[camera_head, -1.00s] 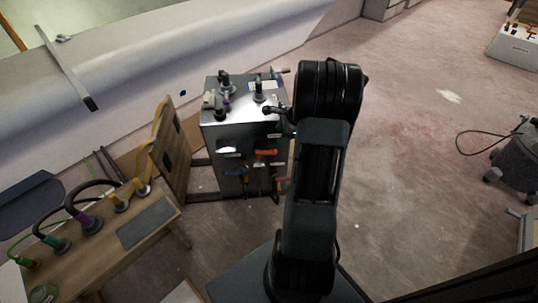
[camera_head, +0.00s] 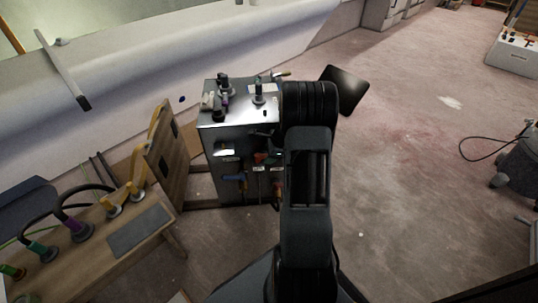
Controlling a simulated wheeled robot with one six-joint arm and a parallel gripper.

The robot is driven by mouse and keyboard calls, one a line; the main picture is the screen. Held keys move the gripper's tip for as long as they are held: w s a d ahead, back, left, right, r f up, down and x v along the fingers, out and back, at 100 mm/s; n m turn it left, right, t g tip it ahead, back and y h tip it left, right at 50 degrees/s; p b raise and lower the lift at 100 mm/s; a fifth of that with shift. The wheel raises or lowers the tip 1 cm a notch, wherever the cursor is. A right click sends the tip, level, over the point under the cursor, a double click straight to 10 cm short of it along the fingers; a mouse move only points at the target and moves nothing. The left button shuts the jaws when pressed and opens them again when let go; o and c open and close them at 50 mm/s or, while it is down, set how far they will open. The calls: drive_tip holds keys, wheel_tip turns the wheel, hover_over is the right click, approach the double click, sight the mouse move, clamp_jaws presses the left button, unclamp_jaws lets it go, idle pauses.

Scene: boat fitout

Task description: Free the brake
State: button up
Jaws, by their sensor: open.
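A grey metal cabinet (camera_head: 212,140) stands left of my arm, with a shiny top and several levers on its front. A red lever (camera_head: 259,157) is on the front, partly covered by something dark that I cannot identify. A blue lever (camera_head: 234,178) is lower and to its left. Black knobs (camera_head: 221,81) and (camera_head: 258,97) stand on the top. I cannot tell which control is the brake. My black arm crosses the cabinet's right side. My gripper cannot be made out and seems hidden behind the arm.
A wooden bench (camera_head: 165,238) with coloured cable connectors stands at lower left, beside an upright wooden panel (camera_head: 168,165). The white hull (camera_head: 150,70) runs behind. A grey wheeled machine (camera_head: 517,160) with a cable is at right. The floor between is clear.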

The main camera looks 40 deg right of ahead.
clamp_jaws()
idle(0.4)
